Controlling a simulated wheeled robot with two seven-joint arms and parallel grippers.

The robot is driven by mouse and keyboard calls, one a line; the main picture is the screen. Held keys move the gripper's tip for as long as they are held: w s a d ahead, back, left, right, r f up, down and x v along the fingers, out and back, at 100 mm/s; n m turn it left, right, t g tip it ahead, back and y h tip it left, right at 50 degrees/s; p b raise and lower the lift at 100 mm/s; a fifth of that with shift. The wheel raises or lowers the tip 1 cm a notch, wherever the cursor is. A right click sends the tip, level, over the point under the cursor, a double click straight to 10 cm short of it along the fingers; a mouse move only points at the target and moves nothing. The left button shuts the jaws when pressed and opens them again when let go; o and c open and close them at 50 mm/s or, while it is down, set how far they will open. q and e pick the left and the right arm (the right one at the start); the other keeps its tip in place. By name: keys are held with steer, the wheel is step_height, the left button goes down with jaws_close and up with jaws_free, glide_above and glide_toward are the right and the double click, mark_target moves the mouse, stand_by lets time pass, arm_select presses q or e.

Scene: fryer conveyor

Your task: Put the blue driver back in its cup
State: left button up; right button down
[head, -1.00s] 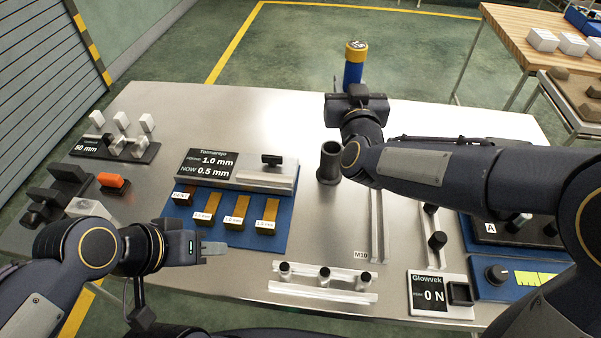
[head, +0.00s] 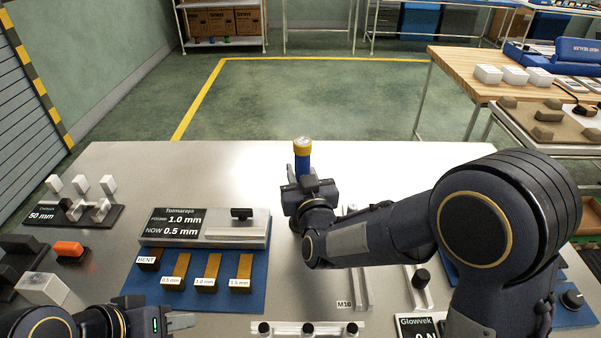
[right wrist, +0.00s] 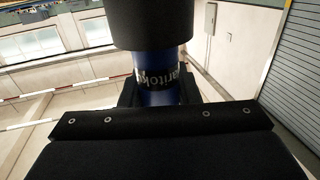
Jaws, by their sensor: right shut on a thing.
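The blue driver (head: 302,160), with a yellow band at its top, stands upright in my right gripper (head: 306,182), which is shut around it. In the right wrist view the driver's blue, lettered body (right wrist: 158,75) shows between the dark jaws. A wider black cylinder (right wrist: 163,22) adjoins it there; I cannot tell whether it is the cup or part of the driver. In the head view the cup is mostly or wholly hidden by my right gripper and wrist. My left gripper (head: 182,320) is empty at the lower left; its finger gap is unclear.
A white block (head: 42,288) and an orange-topped block (head: 69,250) stand farther left. Rails lie in front. The table's back area (head: 170,165) is clear.

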steer(key=shift+r, duration=0.15)
steer(key=c, duration=1.1)
jaws_free()
steer(key=shift+f, duration=0.2)
